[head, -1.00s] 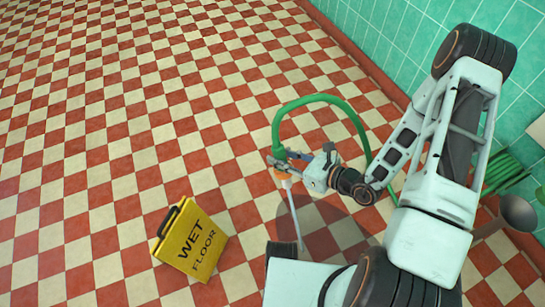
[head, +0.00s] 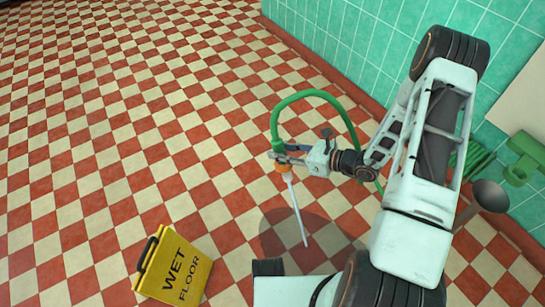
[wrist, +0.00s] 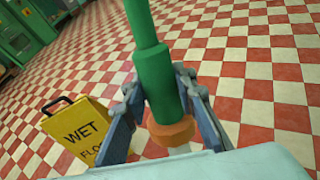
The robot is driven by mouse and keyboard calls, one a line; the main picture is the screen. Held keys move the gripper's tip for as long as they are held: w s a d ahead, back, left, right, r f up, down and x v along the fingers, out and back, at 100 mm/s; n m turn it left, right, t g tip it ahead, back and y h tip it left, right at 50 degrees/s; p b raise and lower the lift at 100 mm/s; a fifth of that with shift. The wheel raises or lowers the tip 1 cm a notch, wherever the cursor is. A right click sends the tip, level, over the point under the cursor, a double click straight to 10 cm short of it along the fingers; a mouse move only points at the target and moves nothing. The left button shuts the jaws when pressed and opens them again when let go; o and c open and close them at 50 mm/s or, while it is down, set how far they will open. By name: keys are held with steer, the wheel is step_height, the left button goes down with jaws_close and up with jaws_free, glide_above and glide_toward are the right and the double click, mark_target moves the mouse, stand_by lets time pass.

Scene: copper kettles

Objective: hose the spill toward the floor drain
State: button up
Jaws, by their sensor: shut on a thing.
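My gripper (head: 284,155) is shut on the nozzle end of the green hose (head: 318,95), which arcs up and back toward the wall. The hose also shows in the wrist view (wrist: 152,65), pointing down between the fingers above an orange collar (wrist: 172,132). A thin pale streak (head: 296,212) runs from the collar down toward the floor; I cannot tell whether it is water or a rod. Below it is a dark rounded patch (head: 285,237) on the tiles, either the spill or a shadow. I see no floor drain in either view.
A yellow wet-floor sign (head: 175,268) stands at lower left, also visible in the wrist view (wrist: 75,132). A green tiled wall (head: 340,42) with red skirting runs along the right. A grey cup-shaped thing (head: 490,195) is at the right. The checkered floor at left is open.

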steer(key=w+d+b, duration=0.2)
steer(key=w+d, duration=0.5)
steer(key=shift+w+d, duration=0.15)
steer(key=shift+w, duration=0.1)
steer(key=shift+r, duration=0.15)
stand_by(0.4)
